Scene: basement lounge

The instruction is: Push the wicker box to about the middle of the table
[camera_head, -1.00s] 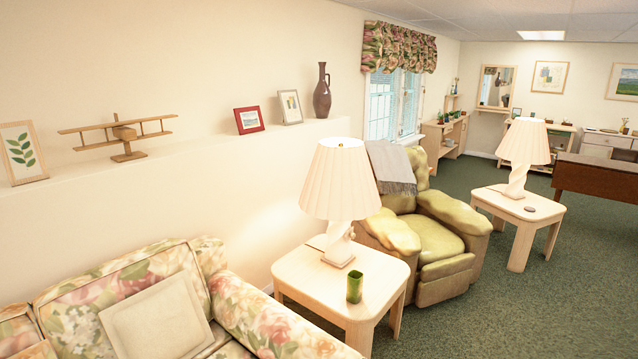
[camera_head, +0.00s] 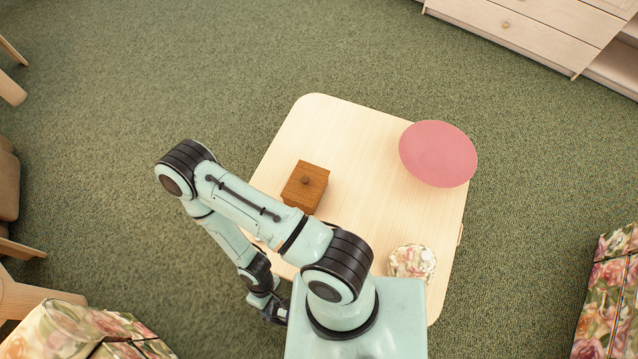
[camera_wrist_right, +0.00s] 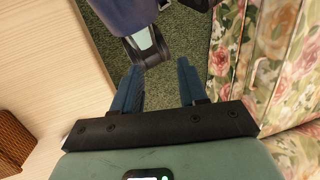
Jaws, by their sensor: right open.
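My left gripper is not in view.
A pink round plate (camera_head: 438,153) lies at the table's far right corner. A round floral item (camera_head: 411,262) is near the right front. The table's middle looks bare. Drawers (camera_head: 530,28) stand at the back right.

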